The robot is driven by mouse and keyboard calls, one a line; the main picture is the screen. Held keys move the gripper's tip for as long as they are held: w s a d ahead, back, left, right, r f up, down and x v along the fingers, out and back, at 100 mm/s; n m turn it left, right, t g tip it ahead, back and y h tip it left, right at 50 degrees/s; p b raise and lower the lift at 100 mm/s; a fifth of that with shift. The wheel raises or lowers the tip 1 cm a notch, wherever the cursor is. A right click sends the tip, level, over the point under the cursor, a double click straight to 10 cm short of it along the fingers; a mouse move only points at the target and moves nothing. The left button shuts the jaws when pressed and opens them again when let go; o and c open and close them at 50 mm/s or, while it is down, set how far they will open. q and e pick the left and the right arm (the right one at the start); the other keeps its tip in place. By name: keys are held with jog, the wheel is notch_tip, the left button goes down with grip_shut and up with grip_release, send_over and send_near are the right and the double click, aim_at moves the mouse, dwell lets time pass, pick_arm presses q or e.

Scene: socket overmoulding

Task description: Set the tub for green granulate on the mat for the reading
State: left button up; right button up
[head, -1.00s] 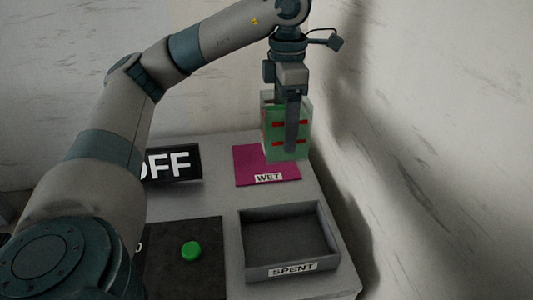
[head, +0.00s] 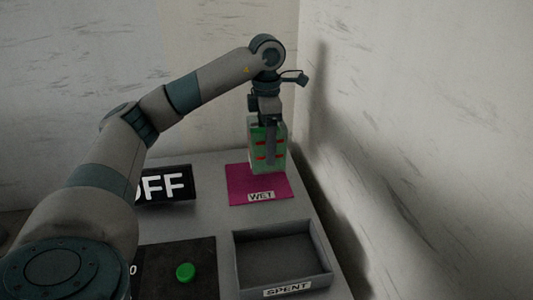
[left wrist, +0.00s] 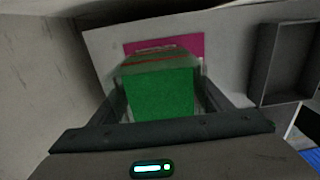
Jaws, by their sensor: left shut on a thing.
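The tub for green granulate (head: 281,153) is a clear box with green filling and red marks on its side. In the left wrist view the tub (left wrist: 162,92) sits between the two fingers, its green contents facing the camera. My left gripper (head: 270,160) is shut on it and holds it upright. The magenta mat (head: 240,187), labelled WET, lies on the table below; it also shows in the left wrist view (left wrist: 190,42) beyond the tub. The tub is over the mat's back right part; whether its base touches the mat I cannot tell. My right gripper is not in view.
An empty grey tray (head: 240,262) labelled SPENT stands in front of the mat. A black sign (head: 184,183) reading OFF is left of the mat. A green button (head: 185,272) sits on a dark panel (head: 203,253). Walls stand close behind and right.

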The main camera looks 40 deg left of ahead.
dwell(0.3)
pick_arm(q)
notch_tip(320, 180, down, 3)
jog(key=shift+r+p, duration=0.15)
jog(key=shift+p, duration=0.65)
jog(key=shift+f, duration=0.55)
jog(key=shift+f, duration=0.15)
jog(key=o, duration=1.5)
jog(key=shift+c, duration=0.2)
